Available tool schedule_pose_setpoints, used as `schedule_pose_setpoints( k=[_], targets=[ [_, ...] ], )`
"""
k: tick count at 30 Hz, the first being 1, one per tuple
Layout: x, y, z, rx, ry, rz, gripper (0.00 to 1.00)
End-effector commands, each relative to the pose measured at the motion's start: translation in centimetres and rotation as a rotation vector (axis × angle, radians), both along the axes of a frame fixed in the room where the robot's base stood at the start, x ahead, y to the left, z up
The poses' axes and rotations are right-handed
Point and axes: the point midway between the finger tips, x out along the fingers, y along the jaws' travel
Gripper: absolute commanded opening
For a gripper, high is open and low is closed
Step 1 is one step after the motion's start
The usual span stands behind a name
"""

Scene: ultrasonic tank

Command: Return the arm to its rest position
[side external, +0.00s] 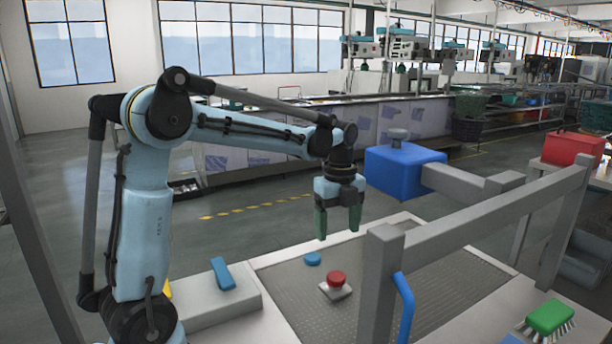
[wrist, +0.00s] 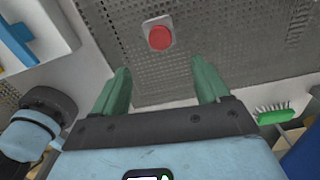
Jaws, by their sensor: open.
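My arm is light blue with black joints and stands at the left in the side view. My gripper (side external: 338,222) has two green fingers that point down, open and empty, above the grey perforated surface (side external: 300,300). In the wrist view my gripper (wrist: 162,88) also shows its fingers well apart with nothing between them. A red button on a pale square base (side external: 337,281) sits on the perforated surface, below the gripper. The red button also shows in the wrist view (wrist: 159,38), beyond the fingertips and apart from them.
A blue block (side external: 402,168) on a grey bracket stands right of my gripper. A grey rail frame (side external: 490,212) with a blue handle (side external: 404,305) crosses the right front. A blue disc (side external: 312,258) lies near the button. A green brush (side external: 549,318) lies at front right; a white box (side external: 210,298) is at left.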

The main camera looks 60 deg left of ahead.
Motion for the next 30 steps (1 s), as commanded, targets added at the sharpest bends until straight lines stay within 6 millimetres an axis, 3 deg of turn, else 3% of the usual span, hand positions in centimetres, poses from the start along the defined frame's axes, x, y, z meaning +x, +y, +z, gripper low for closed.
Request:
schedule_pose_setpoints(
  k=[5, 14, 24, 30],
  targets=[
    [-1.0, -1.6, 0.7, 0.010, -0.056, 0.148, 0.75],
    [-4.6, -6.3, 1.7, -0.056, -0.272, 0.703, 0.75],
    [-8.7, -10.4, 0.4, -0.330, -0.447, 1.315, 0.75],
    [-10.0, -11.6, -0.5, -0.475, -0.469, 1.532, 0.75]
  ],
)
